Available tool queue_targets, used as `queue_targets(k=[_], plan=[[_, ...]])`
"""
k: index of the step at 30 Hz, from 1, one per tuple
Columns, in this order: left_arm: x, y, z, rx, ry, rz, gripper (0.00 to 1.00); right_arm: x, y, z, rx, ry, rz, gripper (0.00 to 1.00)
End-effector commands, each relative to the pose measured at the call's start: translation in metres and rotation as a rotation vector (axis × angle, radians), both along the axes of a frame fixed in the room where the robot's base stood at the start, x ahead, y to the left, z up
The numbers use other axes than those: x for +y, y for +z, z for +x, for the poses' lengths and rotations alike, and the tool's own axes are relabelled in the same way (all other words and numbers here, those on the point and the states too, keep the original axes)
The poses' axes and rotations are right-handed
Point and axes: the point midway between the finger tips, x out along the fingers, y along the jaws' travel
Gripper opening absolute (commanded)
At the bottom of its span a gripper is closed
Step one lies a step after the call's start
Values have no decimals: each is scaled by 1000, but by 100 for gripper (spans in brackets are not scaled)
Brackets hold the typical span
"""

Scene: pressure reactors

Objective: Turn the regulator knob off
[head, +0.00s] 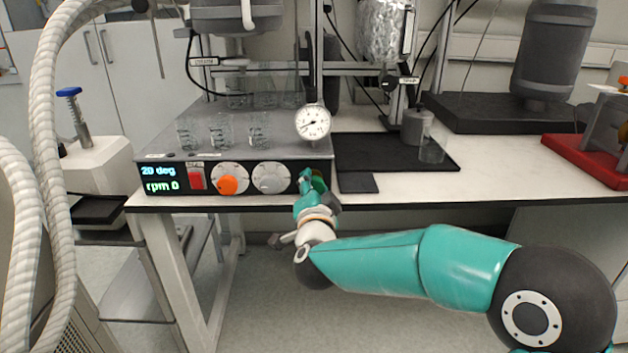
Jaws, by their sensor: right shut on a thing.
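A hotplate unit (160,171) stands on the bench with a lit display reading "20 deg" and "rpm 0". Its front has a red switch (196,178), an orange knob (229,185) and a grey knob (270,182). A round white pressure gauge (312,122) stands above its right front corner. My right gripper (313,182) is at the right end of the front panel, below the gauge. It is shut on a green knob (320,182), which looks like the regulator knob and is mostly hidden by the fingers. My left gripper is not in view.
Several glass beakers (222,132) stand on the unit's top. A black mat (375,160) with a small glass beaker (432,150) lies to the right. A red-based device (590,162) is at far right. A white ribbed hose (45,110) hangs at left.

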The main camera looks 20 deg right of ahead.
Motion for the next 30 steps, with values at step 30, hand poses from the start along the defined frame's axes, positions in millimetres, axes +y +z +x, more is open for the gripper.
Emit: queue_targets(k=[30], plan=[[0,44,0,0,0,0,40,3,-9,-1,217,12,-691,10]])
